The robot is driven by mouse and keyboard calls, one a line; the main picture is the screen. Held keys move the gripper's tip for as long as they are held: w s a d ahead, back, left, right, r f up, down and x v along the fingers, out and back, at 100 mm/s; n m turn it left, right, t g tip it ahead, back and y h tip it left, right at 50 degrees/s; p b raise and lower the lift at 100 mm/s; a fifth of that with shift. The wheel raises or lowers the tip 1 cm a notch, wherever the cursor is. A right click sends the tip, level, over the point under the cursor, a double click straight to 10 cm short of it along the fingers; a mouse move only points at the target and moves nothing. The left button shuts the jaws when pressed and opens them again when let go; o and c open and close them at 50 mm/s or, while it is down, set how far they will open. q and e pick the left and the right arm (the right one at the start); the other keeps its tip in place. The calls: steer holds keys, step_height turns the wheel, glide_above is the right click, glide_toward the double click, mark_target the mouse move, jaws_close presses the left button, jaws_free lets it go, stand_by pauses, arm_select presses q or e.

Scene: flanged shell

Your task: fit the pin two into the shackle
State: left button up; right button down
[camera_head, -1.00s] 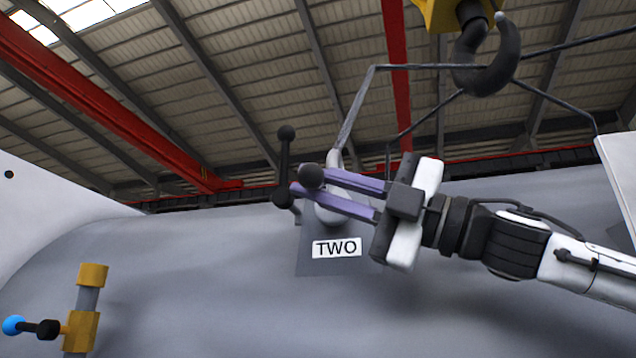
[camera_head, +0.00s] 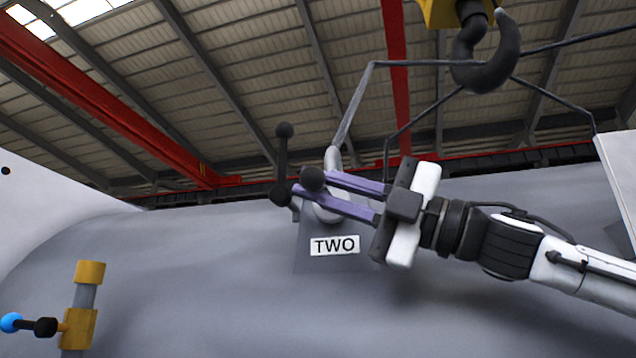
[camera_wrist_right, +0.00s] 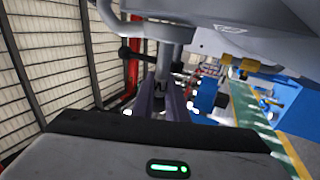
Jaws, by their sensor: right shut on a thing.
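Pin two (camera_head: 283,162) is dark, with a thin crossbar that has a ball at its upper end. My right gripper (camera_head: 308,184) is shut on it, its purple fingers reaching in from the right. The shackle (camera_head: 333,158) is light grey and stands above the plate marked TWO (camera_head: 320,262), at the lower end of a sling leg. The fingers cover much of the shackle, so I cannot tell whether the pin is inside it. In the right wrist view the curved grey shackle (camera_wrist_right: 108,16) shows beyond the fingers (camera_wrist_right: 162,102). My left gripper is not in view.
A black crane hook (camera_head: 487,72) hangs at upper right with the sling legs on it. The large grey shell (camera_head: 180,260) fills the lower view. A yellow-banded post (camera_head: 81,328) with a blue-tipped knob (camera_head: 11,322) stands at lower left.

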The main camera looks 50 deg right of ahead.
steer(key=shift+w+d, duration=0.25)
steer(key=shift+d, duration=0.25)
steer(key=c, duration=1.7)
jaws_free()
steer(key=shift+o, duration=0.2)
